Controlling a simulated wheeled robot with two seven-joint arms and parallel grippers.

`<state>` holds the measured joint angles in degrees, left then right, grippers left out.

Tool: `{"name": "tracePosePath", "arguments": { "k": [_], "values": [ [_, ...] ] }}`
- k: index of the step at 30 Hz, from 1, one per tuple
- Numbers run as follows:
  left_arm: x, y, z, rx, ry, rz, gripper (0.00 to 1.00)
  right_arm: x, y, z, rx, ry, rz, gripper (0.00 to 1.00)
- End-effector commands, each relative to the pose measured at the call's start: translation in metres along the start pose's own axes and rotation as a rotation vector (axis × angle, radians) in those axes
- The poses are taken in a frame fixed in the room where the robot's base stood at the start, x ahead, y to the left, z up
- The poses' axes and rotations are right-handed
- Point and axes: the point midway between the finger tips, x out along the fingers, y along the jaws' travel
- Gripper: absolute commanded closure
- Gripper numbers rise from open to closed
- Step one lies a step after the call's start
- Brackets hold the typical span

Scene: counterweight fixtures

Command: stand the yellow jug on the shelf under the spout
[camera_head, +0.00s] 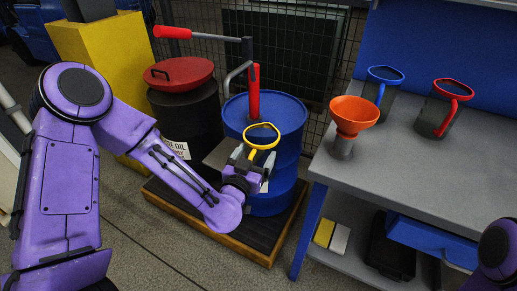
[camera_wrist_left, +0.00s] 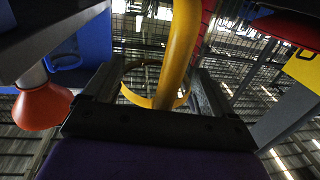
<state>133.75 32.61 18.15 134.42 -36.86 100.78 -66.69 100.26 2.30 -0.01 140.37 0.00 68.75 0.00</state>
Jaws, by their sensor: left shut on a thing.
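The yellow jug (camera_head: 262,136), dark with a yellow rim and handle, is in front of the blue drum (camera_head: 262,112). My left gripper (camera_head: 243,172) is shut on its yellow handle, which rises between the fingers in the left wrist view (camera_wrist_left: 178,60). The jug looks about upright. A red pump (camera_head: 254,90) on the drum has a grey bent spout (camera_head: 236,72), above and left of the jug. A grey plate, apparently the shelf (camera_head: 218,155), shows partly behind my gripper. I cannot tell whether the jug touches it. My right gripper is out of view.
A black drum (camera_head: 188,120) with a red lid stands left of the blue one, both on a wood-edged platform (camera_head: 205,222). The grey bench (camera_head: 400,158) at right bears an orange funnel (camera_head: 354,115), a blue-rimmed jug (camera_head: 383,85) and a red-rimmed jug (camera_head: 443,105).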

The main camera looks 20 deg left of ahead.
Motion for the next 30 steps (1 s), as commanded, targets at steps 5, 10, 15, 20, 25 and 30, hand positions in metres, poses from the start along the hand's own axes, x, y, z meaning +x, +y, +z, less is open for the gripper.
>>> {"name": "tracePosePath", "arguments": {
  "k": [5,10,15,20,25,30],
  "values": [
    [0.031,-0.059,-0.046,-0.003,0.002,-0.136,0.48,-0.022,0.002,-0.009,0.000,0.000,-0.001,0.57],
    [0.052,-0.100,-0.074,-0.014,0.017,-0.236,0.48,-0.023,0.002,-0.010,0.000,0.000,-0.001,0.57],
    [0.058,-0.109,-0.051,-0.009,0.011,-0.257,0.48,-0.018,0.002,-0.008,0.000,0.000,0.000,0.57],
    [0.058,-0.109,-0.024,-0.010,0.015,-0.258,0.48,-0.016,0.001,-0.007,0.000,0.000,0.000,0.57],
    [0.058,-0.109,0.008,-0.010,0.013,-0.259,0.48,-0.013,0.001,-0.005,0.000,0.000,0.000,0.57],
    [0.058,-0.109,0.020,-0.010,0.017,-0.258,0.48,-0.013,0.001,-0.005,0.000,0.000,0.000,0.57]
  ]
}}
